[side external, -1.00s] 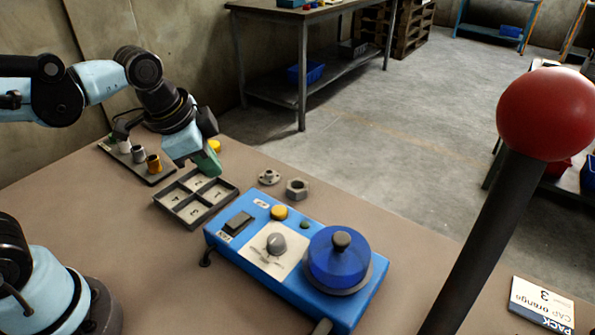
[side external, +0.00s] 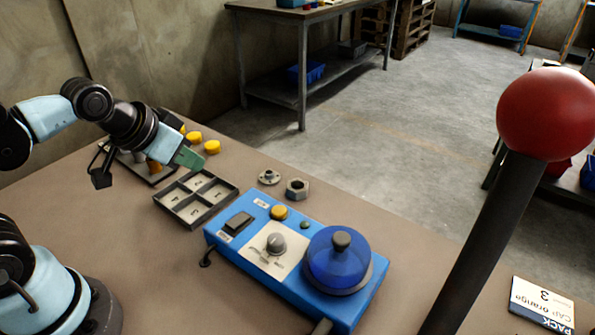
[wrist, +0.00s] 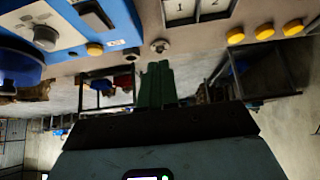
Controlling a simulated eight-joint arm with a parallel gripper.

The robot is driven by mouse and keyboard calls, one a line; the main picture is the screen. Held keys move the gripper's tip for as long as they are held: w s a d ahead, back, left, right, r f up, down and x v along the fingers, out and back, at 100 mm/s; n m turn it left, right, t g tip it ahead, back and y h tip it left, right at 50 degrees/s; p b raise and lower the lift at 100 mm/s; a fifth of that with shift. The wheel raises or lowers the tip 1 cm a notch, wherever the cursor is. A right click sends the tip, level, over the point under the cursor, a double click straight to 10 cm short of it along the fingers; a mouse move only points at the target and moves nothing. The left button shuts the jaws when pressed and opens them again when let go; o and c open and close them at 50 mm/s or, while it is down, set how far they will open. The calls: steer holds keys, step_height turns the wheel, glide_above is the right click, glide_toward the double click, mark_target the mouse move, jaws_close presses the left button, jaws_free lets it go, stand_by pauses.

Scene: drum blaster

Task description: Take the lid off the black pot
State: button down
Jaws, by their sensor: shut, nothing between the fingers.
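I see no black pot in either view. The nearest match is a see-through blue drum cover (side external: 338,262) with a dark knob (side external: 341,240) on top, seated on the blue machine (side external: 228,247). A blue round part of it also shows at the left edge of the wrist view (wrist: 18,68). My gripper (side external: 190,159) is in the air above the far side of the sectioned tray, well left of the drum cover. Its green fingers are shut and empty; they also show together in the wrist view (wrist: 157,84).
A sectioned grey tray (side external: 210,211), a flanged part (side external: 269,177) and a hex nut (side external: 297,188) lie near the machine. Several yellow caps (side external: 194,137) lie beyond my gripper. A red ball on a dark post (side external: 480,215) stands large in the right foreground.

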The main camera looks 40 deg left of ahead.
stand_by(0.3)
steer(key=c, duration=0.8)
jaws_free()
steer(key=w+d+r+m+g+h, duration=0.1)
steer(key=w+d+r+g, duration=0.15)
steer(key=d, duration=0.35)
steer(key=w+d+r+g, duration=0.1)
steer(key=w+d+r, duration=0.1)
steer(key=d+r, duration=0.3)
steer(key=m+g, duration=0.1)
steer(key=g, duration=0.1)
glide_above(342, 237)
steer(key=shift+y, duration=0.4)
steer(key=f, duration=0.4)
steer(key=shift+s+a+f, duration=0.1)
steer(key=shift+a+f, duration=0.15)
steer(key=shift+a, duration=0.1)
steer(key=shift+d+f, duration=0.2)
steer(key=shift+f, duration=1.15)
steer(key=shift+d+f, duration=0.15)
steer(key=shift+f, duration=1.15)
